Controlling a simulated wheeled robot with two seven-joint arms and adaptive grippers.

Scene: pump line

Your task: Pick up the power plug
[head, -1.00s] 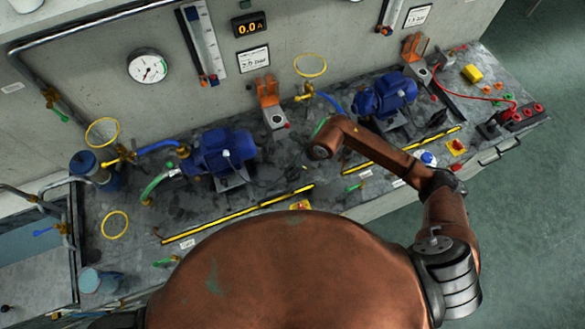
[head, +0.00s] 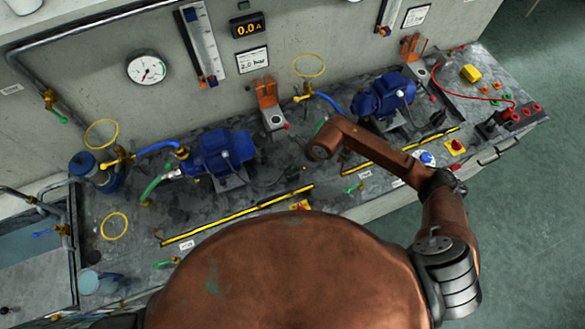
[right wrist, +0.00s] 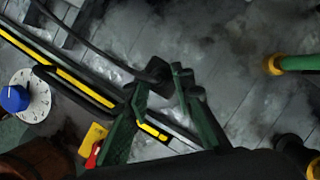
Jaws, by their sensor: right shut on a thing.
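The power plug (right wrist: 155,71) is a small black plug on a black cable that runs to the upper left in the right wrist view. My right gripper (right wrist: 160,90) has dark green fingers and is shut on the plug near their tips. In the head view my right gripper (head: 319,127) shows only as a bit of green behind my copper arm, between the two blue pumps. The plug cannot be made out there. My left gripper is not in view.
Blue pumps (head: 222,152) and (head: 383,95) stand on the grey bench (head: 285,160). Orange brackets (head: 267,94) stand along the back wall. Yellow-black strips (head: 240,213) run along the front. A dial with a blue knob (right wrist: 14,98) lies left in the wrist view.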

